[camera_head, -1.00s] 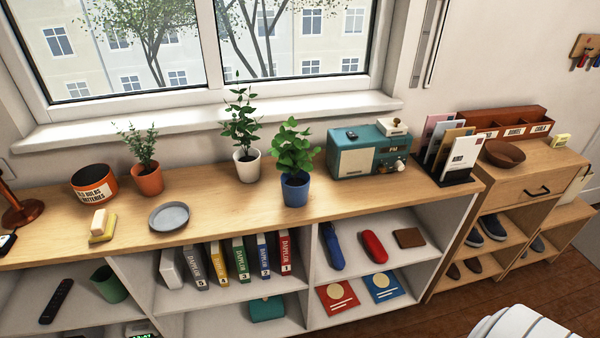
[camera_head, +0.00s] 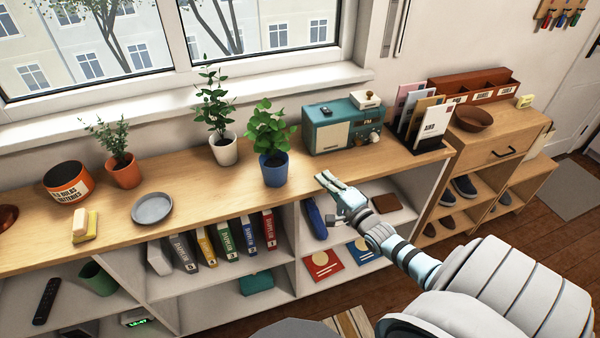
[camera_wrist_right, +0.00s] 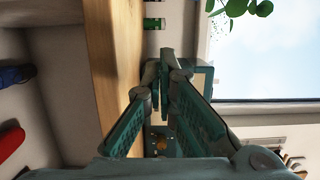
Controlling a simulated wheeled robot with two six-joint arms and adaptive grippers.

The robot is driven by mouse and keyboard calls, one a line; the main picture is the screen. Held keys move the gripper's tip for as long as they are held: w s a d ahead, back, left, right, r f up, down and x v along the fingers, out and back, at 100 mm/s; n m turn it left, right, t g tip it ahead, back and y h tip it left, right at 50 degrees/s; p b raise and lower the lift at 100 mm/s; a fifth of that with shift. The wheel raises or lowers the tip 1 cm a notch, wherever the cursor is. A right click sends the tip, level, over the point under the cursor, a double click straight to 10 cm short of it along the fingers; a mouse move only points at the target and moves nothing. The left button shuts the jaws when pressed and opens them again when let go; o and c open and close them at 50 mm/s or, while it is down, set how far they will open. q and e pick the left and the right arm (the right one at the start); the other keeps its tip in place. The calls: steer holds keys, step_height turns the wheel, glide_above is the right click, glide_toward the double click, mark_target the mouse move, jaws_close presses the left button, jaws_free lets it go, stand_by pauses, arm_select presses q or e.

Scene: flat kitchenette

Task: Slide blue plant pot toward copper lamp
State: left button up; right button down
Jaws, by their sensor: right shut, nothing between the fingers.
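The blue plant pot (camera_head: 274,172) stands upright on the wooden shelf top, holding a broad-leaved green plant. Of the copper lamp, only part of the round base (camera_head: 8,217) shows at the left edge of the head view; the rest is cut off. My right gripper (camera_head: 325,181) is shut and empty, at the shelf's front edge, right of the blue pot and apart from it. In the right wrist view its fingers (camera_wrist_right: 168,76) are together, with green leaves (camera_wrist_right: 248,8) at the top. My left gripper is not in view.
Between pot and lamp stand a white pot (camera_head: 224,150), a grey dish (camera_head: 152,208), a terracotta pot (camera_head: 124,172), an orange tin (camera_head: 67,184) and a sponge with soap (camera_head: 85,228). A teal radio (camera_head: 340,128) stands behind right. The front strip before the blue pot is clear.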

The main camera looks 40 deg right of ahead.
mark_target(300, 179)
steer(key=w, duration=0.2)
steer(key=w+b, duration=0.1)
steer(key=w, duration=0.1)
steer(key=w+b, duration=0.1)
steer(key=w, duration=0.1)
steer(key=shift+d+f, duration=0.35)
steer(key=a, duration=0.1)
steer(key=w+a, duration=0.1)
steer(key=a+p, duration=0.1)
steer(key=shift+w+a+r, duration=0.1)
steer(key=shift+w+r, duration=0.05)
steer(key=shift+r, duration=0.15)
steer(key=shift+w+a+f, duration=0.1)
steer(key=shift+a, duration=0.2)
